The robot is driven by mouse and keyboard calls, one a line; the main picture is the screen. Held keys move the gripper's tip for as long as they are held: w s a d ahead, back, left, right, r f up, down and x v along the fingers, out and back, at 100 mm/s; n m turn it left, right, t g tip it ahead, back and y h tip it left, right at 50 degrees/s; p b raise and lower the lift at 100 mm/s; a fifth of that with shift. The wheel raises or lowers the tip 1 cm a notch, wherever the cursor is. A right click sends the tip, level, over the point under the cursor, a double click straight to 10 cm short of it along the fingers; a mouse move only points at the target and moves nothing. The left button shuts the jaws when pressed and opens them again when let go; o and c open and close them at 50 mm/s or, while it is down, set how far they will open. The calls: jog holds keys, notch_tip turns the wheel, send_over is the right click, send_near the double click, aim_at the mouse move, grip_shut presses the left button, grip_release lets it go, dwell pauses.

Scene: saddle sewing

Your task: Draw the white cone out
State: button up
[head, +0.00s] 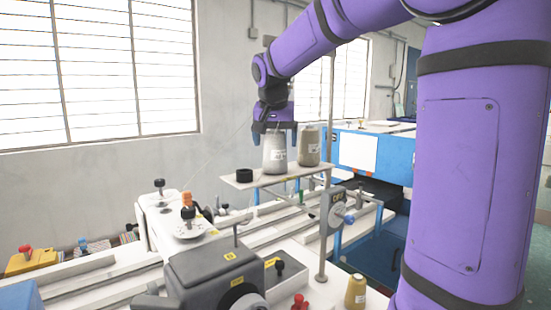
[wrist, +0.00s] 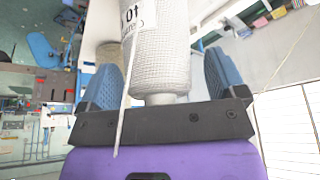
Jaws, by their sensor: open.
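The white cone (head: 275,155) stands upright on a small raised shelf (head: 268,179), with a printed label on its side. My gripper (head: 274,132) is above it, pointing down, with its fingers around the cone's top. In the wrist view the white cone (wrist: 162,60) lies between the two blue fingers, its narrow end near the palm. A gap shows on each side, so the open gripper (wrist: 163,85) does not grip it. The cone's base is outside the wrist view.
A beige-grey cone (head: 309,146) stands close on the right, on the same shelf. A black round piece (head: 244,175) sits at the shelf's left end. A thin vertical post (head: 329,110) rises right of the cones. Sewing machine parts (head: 215,275) fill the space below.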

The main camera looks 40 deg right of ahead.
jog(key=shift+c, duration=0.3)
jog(key=c, duration=1)
jog(key=shift+r, duration=0.1)
jog(key=shift+c, duration=0.2)
jog(key=shift+r, duration=2.55)
